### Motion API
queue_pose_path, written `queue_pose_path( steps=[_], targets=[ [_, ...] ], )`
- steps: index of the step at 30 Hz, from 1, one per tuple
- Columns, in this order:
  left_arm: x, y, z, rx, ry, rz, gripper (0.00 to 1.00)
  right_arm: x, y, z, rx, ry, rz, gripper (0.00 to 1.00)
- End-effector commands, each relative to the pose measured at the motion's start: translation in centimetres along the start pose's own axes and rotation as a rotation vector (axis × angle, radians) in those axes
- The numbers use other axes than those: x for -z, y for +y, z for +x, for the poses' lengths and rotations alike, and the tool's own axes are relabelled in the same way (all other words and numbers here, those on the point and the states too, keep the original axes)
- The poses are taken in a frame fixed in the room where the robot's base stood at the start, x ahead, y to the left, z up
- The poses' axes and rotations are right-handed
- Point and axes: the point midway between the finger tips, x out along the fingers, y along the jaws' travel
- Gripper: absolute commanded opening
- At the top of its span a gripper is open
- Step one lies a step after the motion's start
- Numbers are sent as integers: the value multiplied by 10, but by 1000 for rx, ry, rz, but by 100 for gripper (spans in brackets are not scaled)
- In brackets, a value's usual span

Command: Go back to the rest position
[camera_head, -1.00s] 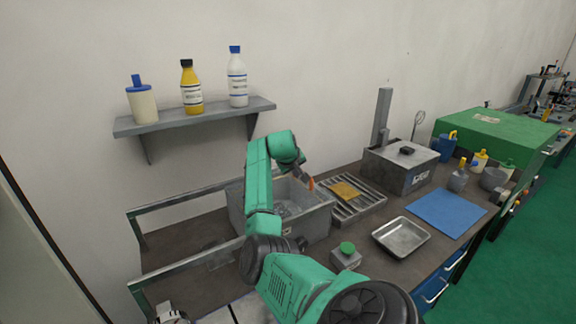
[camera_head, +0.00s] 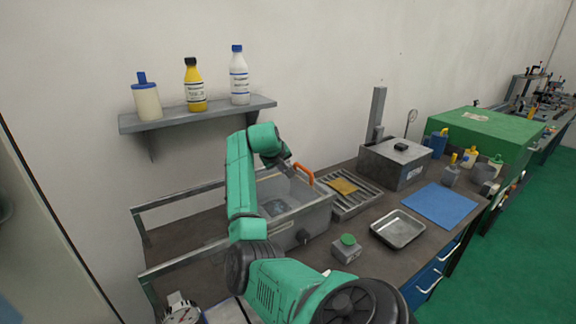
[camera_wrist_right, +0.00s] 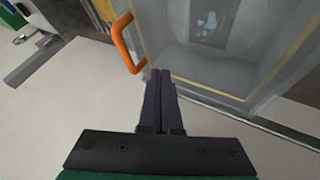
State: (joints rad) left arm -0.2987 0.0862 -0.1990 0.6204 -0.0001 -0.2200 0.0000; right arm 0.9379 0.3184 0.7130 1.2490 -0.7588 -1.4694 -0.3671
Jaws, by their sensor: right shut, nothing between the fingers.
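My right arm rises from the bottom of the head view, and its gripper (camera_head: 287,170) hangs above the right part of the grey tub (camera_head: 305,221). In the right wrist view the two dark fingers (camera_wrist_right: 161,74) lie together, shut and empty. An orange handle (camera_head: 304,172) stands at the tub's back right side. The handle also shows in the right wrist view (camera_wrist_right: 128,43), just left of the fingertips and apart from them. A bluish patch (camera_head: 275,207) lies inside the tub. My left gripper is not in view.
Right of the tub are a slatted rack (camera_head: 351,204), a metal tray (camera_head: 397,230), a grey box (camera_head: 394,168) and a blue mat (camera_head: 440,205). A green-button block (camera_head: 346,250) stands in front. A wall shelf (camera_head: 200,117) with bottles is behind the arm. Rails (camera_head: 180,197) flank the left bench.

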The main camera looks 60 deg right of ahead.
Motion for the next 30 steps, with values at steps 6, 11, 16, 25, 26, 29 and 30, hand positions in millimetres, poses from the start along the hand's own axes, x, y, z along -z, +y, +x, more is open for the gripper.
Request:
queue_pose_path(
  steps=[6,11,16,25,26,29,30],
  targets=[
    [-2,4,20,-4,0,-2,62,-1,-1,-45,1,3,2,0],
    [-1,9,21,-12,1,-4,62,-1,0,-57,1,-1,1,0],
    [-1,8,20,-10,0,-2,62,-1,0,-57,1,-1,1,0],
    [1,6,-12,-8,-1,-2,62,14,14,-81,1,0,1,0],
    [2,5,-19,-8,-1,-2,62,18,18,-87,1,0,1,0],
    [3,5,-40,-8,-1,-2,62,28,27,-103,1,-1,1,0],
    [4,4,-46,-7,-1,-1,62,30,30,-107,1,-1,1,0]
  ],
)
